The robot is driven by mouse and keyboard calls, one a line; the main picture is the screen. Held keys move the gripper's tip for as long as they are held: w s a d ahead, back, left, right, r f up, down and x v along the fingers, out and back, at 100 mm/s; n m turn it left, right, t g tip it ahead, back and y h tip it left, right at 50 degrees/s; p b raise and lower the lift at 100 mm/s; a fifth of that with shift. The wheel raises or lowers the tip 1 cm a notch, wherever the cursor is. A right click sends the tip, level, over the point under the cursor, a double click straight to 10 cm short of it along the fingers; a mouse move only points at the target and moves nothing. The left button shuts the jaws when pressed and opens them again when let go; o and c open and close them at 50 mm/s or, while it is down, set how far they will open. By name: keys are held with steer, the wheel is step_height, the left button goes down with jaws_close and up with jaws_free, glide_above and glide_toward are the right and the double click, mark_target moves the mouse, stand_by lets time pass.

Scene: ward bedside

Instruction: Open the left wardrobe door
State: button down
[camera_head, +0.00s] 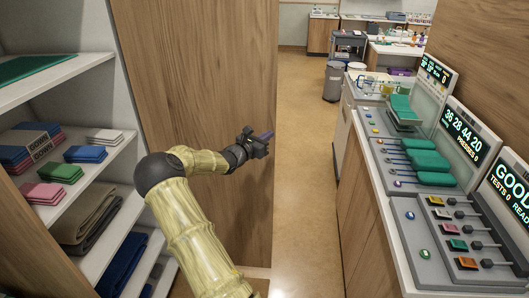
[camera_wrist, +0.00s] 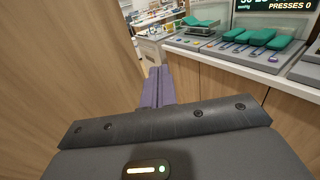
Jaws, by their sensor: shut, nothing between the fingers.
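The wardrobe door (camera_head: 190,110) is a tall brown wooden panel in the middle of the head view. It stands swung out from the wardrobe, and the shelves to its left are exposed. My gripper (camera_head: 264,137) is at the door's right part, near its free edge. In the wrist view the purple fingers (camera_wrist: 158,85) are together with nothing between them, and the door face (camera_wrist: 60,70) fills the left side. I cannot tell whether the gripper touches the door. No handle shows.
The wardrobe shelves (camera_head: 75,72) hold folded cloths and small coloured packs. A counter (camera_head: 375,215) with button panels and screens runs along the right. A floor aisle (camera_head: 305,110) lies between door and counter. Bins (camera_head: 333,82) and a grey cart (camera_head: 348,45) stand farther back.

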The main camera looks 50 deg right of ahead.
steer(key=s+a+b, duration=0.4)
steer(key=s+a, duration=0.4)
steer(key=a, duration=0.1)
steer(key=shift+s+a, duration=0.2)
steer(key=shift+a, duration=0.1)
steer(key=shift+r, duration=0.1)
steer(key=s+a+f+m+g+y, duration=0.1)
steer(key=s+a+f+m+y, duration=0.35)
steer(key=a+f, duration=0.2)
steer(key=s+a+f+m+g+y, duration=0.1)
steer(key=s+a+f+m+y, duration=0.35)
steer(key=a+m, duration=0.2)
steer(key=s+a+m+t+y, duration=0.1)
steer(key=a+m+y, duration=0.3)
steer(key=a, duration=0.9)
steer(key=s+a+r+m+t+y, duration=0.1)
steer(key=a+y, duration=0.4)
steer(key=a, duration=0.8)
steer(key=s+m+t, duration=0.1)
steer(key=m, duration=0.1)
steer(key=shift+s+a+r+m, duration=0.15)
steer(key=shift+s+r+m, duration=0.15)
steer(key=shift+m, duration=0.1)
